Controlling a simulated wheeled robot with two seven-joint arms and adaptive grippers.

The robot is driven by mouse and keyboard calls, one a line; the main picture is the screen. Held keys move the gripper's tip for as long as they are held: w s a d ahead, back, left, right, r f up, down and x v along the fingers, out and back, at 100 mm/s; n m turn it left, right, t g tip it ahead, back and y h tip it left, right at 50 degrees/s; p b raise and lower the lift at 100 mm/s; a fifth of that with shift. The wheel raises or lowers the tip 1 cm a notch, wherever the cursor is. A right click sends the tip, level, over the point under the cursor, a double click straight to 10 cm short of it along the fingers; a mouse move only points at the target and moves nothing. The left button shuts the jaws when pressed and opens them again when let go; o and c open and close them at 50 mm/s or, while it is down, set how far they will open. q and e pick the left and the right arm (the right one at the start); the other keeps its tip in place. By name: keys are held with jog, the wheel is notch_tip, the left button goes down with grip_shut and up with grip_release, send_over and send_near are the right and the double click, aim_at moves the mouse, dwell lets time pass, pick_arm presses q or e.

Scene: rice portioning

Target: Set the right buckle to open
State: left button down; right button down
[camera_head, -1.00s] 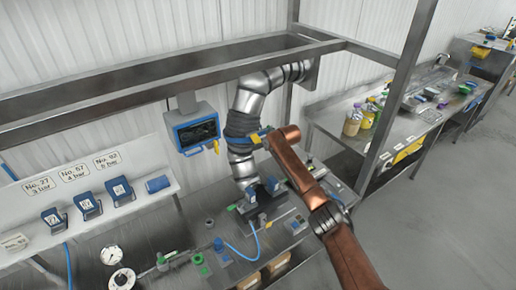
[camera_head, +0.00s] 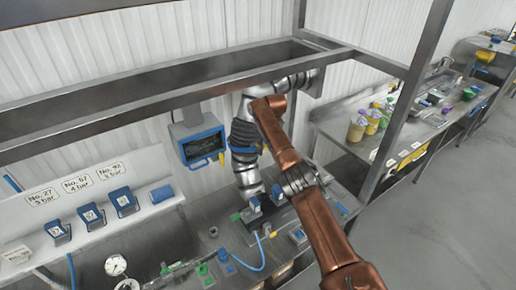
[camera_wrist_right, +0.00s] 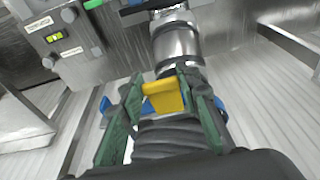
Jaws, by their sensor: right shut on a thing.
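The right buckle is a yellow lever (camera_wrist_right: 166,97) that shows in the right wrist view, between the green-padded fingers of my right gripper (camera_wrist_right: 160,88). The gripper is shut on it. Behind it, parts of a blue ring (camera_wrist_right: 218,104) show around the dark ribbed sleeve (camera_wrist_right: 170,130). In the head view, the blue ring (camera_head: 243,150) circles the sleeve (camera_head: 241,135) below the steel pipe. My copper right forearm covers the grip there, so the fingers cannot be made out. A second yellow piece (camera_head: 221,158) shows at the ring's left. My left gripper is not in view.
A blue-framed screen (camera_head: 199,142) hangs just left of the pipe. A steel frame (camera_head: 140,88) runs above, with a post (camera_head: 398,120) to the right. Blue boxes (camera_head: 122,201) and a gauge (camera_head: 115,264) are at lower left. A side bench (camera_head: 340,126) holds jars.

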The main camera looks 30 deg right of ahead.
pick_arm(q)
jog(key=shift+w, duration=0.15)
pick_arm(e)
jog(key=shift+d, duration=0.1)
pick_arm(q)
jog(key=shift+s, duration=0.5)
pick_arm(e)
jog(key=c, duration=1.4)
grip_release()
jog(key=shift+r, duration=0.1)
jog(key=shift+a+r, duration=0.2)
jog(key=shift+r, duration=0.25)
jog(key=v, duration=1.1)
jog(key=shift+d, duration=0.15)
jog(key=shift+w, duration=0.15)
